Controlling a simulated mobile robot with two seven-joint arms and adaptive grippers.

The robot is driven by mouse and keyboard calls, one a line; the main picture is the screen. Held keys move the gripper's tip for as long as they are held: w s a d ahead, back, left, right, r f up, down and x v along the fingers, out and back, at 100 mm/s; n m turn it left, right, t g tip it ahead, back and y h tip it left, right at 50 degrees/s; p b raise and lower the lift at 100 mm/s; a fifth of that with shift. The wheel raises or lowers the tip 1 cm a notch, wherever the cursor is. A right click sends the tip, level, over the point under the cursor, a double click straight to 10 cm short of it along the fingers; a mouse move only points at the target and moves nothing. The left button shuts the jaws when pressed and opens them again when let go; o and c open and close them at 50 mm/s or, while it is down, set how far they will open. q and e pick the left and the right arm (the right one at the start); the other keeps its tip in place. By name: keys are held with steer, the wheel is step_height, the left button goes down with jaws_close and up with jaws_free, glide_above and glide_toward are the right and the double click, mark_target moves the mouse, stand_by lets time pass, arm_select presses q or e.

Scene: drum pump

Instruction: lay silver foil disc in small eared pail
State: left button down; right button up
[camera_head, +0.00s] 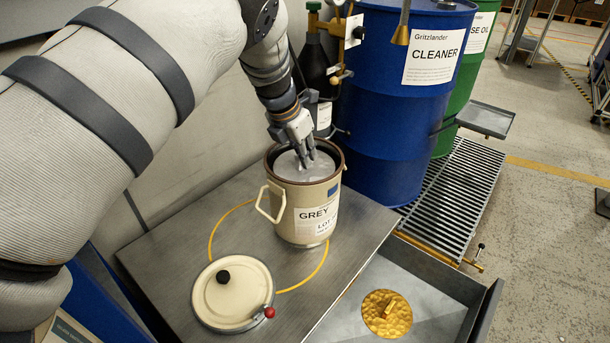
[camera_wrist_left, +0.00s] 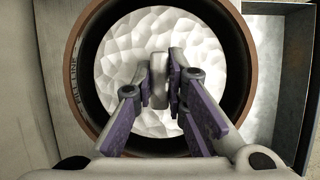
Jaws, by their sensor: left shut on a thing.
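The small eared pail (camera_head: 297,208) is cream with a brown rim and a label reading GREY, and it stands upright on the metal table. The silver foil disc (camera_head: 285,167) is crinkled and lies or hovers within the pail's mouth, below the rim. In the left wrist view the disc (camera_wrist_left: 115,60) fills most of the round opening of the pail (camera_wrist_left: 68,72). My left gripper (camera_head: 307,161) reaches down into the pail from above. In the left wrist view its fingers (camera_wrist_left: 161,82) are shut on the disc's upright tab. Whether the disc touches anything beneath is hidden. My right gripper is not in view.
A cream lid (camera_head: 232,298) with a black knob lies on the table (camera_head: 175,235) in front of the pail. A gold foil disc (camera_head: 387,314) lies in a grey tray (camera_head: 425,290) at right. A blue CLEANER drum (camera_head: 395,120) stands close behind the pail.

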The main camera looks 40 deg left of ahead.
mark_target(302, 168)
arm_select(q)
steer(key=shift+f+b, duration=0.35)
steer(key=shift+f, duration=2.75)
steer(key=c, duration=1.6)
jaws_free()
steer(key=shift+r, duration=0.15)
steer(key=p+v, duration=0.2)
steer(key=v, duration=1)
steer(key=shift+d+p, duration=0.1)
steer(key=shift+p, duration=0.25)
